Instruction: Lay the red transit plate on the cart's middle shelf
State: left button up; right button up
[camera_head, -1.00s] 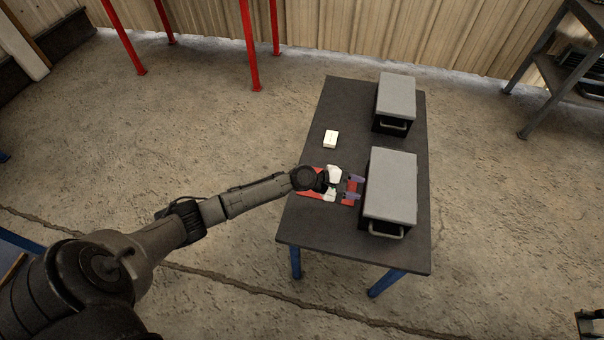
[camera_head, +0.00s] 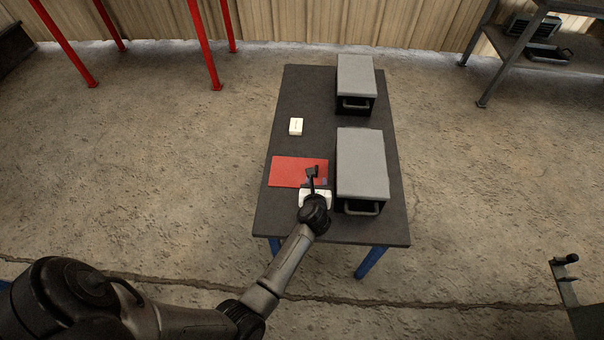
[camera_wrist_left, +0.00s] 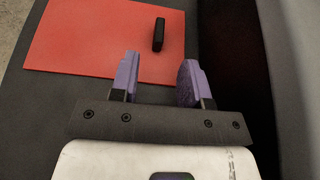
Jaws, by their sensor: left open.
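The red transit plate (camera_head: 288,172) lies flat on the dark table, left of the nearer grey-topped case. An upright black handle (camera_wrist_left: 159,35) stands on the plate near its right side. My left gripper (camera_head: 314,182) is at the plate's near right edge. In the left wrist view its two purple fingers (camera_wrist_left: 159,76) are spread and empty, pointing toward the handle, which stands a little beyond the fingertips. My right gripper is not in view. A cart with a middle shelf cannot be made out for certain.
Two grey-topped cases (camera_head: 362,162) with front handles stand along the right of the dark table (camera_head: 275,215). A small white box (camera_head: 296,126) lies beyond the plate. A grey metal structure (camera_head: 565,285) is cut off at lower right. A shelf rack (camera_head: 530,45) stands at upper right.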

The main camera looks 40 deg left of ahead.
aim_at(316, 170)
pick_arm(q)
jog(key=shift+b+x, duration=0.3)
jog(key=shift+x, duration=0.7)
jog(key=b+x, duration=0.1)
jog(key=x, duration=0.3)
jog(key=shift+b, duration=0.4)
jog(key=shift+w+a, duration=0.3)
jog(key=shift+c, duration=0.2)
jog(key=c, duration=0.6)
grip_shut()
